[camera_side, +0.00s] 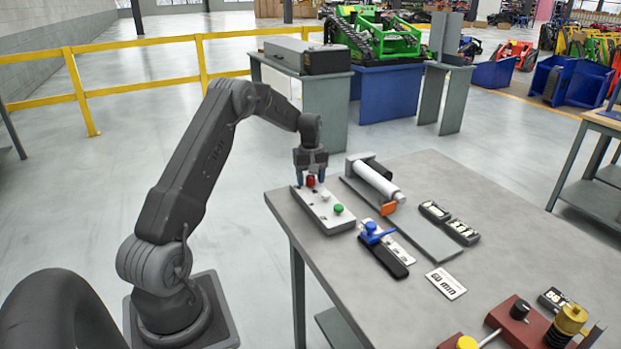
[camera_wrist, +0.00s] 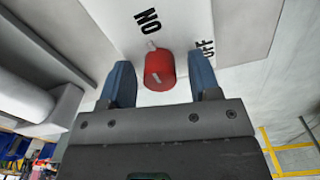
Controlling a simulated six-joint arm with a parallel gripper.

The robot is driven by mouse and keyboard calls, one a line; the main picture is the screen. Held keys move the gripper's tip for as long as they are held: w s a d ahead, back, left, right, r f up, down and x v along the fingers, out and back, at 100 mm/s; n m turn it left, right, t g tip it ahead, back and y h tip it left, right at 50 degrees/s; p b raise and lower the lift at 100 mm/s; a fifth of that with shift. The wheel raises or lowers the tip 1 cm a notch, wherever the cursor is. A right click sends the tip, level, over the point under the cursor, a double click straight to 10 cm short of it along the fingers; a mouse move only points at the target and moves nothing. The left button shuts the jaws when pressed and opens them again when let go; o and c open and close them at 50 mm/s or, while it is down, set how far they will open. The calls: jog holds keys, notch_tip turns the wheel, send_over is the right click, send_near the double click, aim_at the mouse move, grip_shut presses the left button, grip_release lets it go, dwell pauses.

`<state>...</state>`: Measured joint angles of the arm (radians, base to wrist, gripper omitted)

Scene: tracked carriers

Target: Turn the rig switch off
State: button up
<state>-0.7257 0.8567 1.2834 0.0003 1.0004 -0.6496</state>
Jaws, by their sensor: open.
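The red rig switch knob (camera_side: 310,181) stands at the far end of a white panel (camera_side: 317,215) on the grey table. In the wrist view the red knob (camera_wrist: 158,68) sits between the two blue fingers of my gripper (camera_wrist: 160,64), with a gap on each side. The black ON label (camera_wrist: 147,20) is above the knob and the OFF label (camera_wrist: 208,48) is to its right. A small pale pointer at the knob's top edge leans toward ON. In the side view my gripper (camera_side: 311,172) points down over the knob, open.
The panel also carries a white button (camera_side: 325,196) and a green button (camera_side: 338,209). A red box with a black knob (camera_side: 519,309) stands near the front.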

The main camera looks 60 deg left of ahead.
jog(key=shift+c, duration=0.3)
jog(key=c, duration=0.9)
jog(key=shift+o, duration=0.2)
jog(key=shift+m, duration=0.3)
jog(key=m, duration=0.3)
jog(key=shift+m, duration=0.4)
jog(key=m, duration=0.4)
jog(key=shift+m, duration=0.3)
jog(key=m, duration=0.4)
jog(key=shift+m, duration=2.5)
jog(key=shift+w, duration=0.1)
